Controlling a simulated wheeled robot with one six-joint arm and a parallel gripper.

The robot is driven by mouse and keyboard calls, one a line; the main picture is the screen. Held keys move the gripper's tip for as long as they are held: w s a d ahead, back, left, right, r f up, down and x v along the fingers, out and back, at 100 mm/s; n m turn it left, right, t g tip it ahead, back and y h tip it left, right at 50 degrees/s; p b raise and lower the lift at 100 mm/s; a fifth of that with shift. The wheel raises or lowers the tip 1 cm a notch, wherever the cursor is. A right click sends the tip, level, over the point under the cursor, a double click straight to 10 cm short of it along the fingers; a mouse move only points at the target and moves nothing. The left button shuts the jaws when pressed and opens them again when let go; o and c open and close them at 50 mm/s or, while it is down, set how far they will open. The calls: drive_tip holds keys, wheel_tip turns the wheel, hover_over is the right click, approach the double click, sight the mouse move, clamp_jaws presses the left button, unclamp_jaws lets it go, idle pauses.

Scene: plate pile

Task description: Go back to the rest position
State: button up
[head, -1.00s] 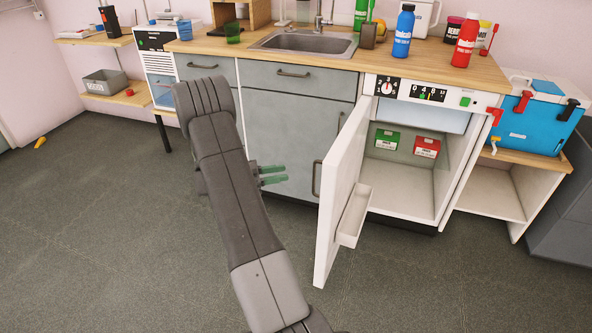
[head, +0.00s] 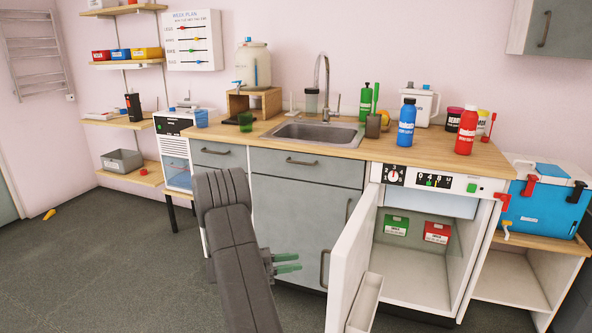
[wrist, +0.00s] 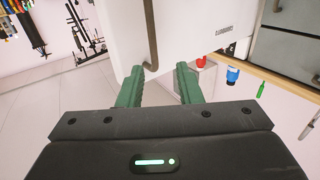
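My gripper (head: 287,263) is in front of the grey cupboard doors, left of the open white fridge door (head: 352,262). Its two green fingers are apart, with nothing between them that I can see. In the wrist view, the gripper (wrist: 160,85) also shows its fingers spread, with a bar handle (wrist: 151,38) beyond them. I cannot tell how far that handle is from the fingertips. My dark grey arm hides part of the cupboard front.
The fridge door stands open into the room. Inside are a green box (head: 396,225) and a red box (head: 437,232). The counter (head: 270,146) carries a blue bottle (head: 406,122) and a red bottle (head: 466,130).

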drive_tip(key=x, duration=0.9)
drive_tip(key=shift+s+d+b, duration=0.25)
drive_tip(key=shift+s+b, duration=0.05)
drive_tip(key=shift+b, duration=0.1)
drive_tip(key=shift+a, duration=0.1)
